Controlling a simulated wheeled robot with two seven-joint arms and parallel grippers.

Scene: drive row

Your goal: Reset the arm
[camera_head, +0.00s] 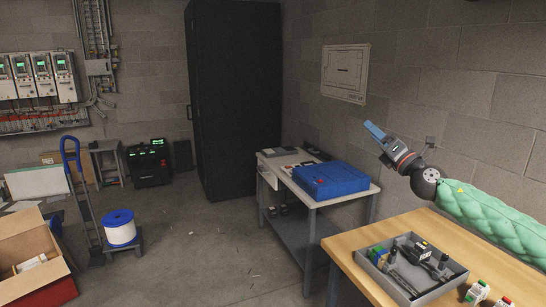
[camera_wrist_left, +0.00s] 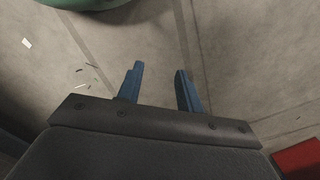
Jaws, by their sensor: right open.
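My right gripper (camera_head: 374,131) is at the end of the green-sleeved arm on the right of the head view. It is raised in front of the block wall, above and behind the wooden bench, with blue fingers pointing up and left. It is open, and I see nothing held. My left gripper (camera_wrist_left: 158,82) shows only in the left wrist view. Its two blue fingers stand apart over bare concrete floor, with nothing between them. The left arm is out of the head view.
A wooden bench (camera_head: 352,240) at lower right carries a grey tool tray (camera_head: 443,287) and small bottles (camera_head: 477,291). A blue case (camera_head: 330,180) lies on a grey table. A tall black cabinet (camera_head: 235,100), hand truck (camera_head: 82,195) and cable spool (camera_head: 119,232) stand around open floor.

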